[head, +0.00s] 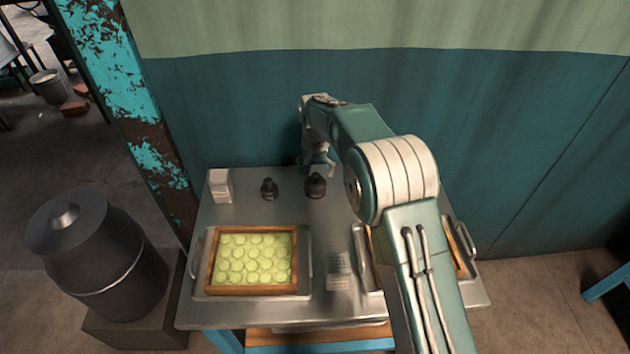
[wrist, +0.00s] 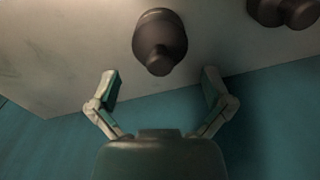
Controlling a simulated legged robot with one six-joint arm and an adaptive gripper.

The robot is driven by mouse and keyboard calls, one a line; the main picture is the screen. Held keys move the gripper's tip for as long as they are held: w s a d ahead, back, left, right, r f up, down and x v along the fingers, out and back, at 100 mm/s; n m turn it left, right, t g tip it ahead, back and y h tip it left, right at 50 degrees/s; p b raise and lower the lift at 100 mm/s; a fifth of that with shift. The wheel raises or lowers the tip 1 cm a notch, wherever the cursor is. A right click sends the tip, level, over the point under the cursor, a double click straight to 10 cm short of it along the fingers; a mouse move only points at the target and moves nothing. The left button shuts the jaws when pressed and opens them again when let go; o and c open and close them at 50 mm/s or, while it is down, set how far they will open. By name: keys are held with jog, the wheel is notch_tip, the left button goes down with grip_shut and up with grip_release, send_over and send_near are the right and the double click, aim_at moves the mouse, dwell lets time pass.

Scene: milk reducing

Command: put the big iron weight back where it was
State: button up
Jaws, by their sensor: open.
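The big iron weight (head: 316,186) is dark, with a knob on top, and stands upright on the metal table near its back edge. A smaller dark weight (head: 269,189) stands to its left. My gripper (head: 318,168) is above and just behind the big weight in the head view. In the wrist view the big weight (wrist: 160,42) is ahead of and between my open fingers (wrist: 162,92), which do not appear to touch it. The smaller weight (wrist: 285,10) is at the top right there. The gripper holds nothing.
The table (head: 335,215) also bears a white box (head: 220,186) at the back left and a tray of pale green rounds in a wooden frame (head: 209,262). A wall (head: 230,120) stands behind the table. A dark milk can (head: 100,255) stands to the left. My arm hides the table's right part.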

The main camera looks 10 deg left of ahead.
aim_at(315, 175)
notch_tip(315, 175, up, 7)
jog(key=shift+f, duration=0.1)
jog(key=s+d+r+t, duration=0.1)
jog(key=s+d+r, duration=0.4)
jog(key=d+r, duration=0.35)
jog(key=s+d+r+t, duration=0.1)
jog(key=s+d+r, duration=0.4)
jog(key=d+r, duration=0.4)
jog(key=s+d+f+t, duration=0.1)
jog(key=s+d, duration=0.6)
jog(key=s, duration=0.4)
jog(key=s+d+f+t, duration=0.2)
jog(key=s+d, duration=0.5)
jog(key=s, duration=0.5)
jog(key=shift+d+t, duration=0.15)
jog(key=shift+t, duration=0.15)
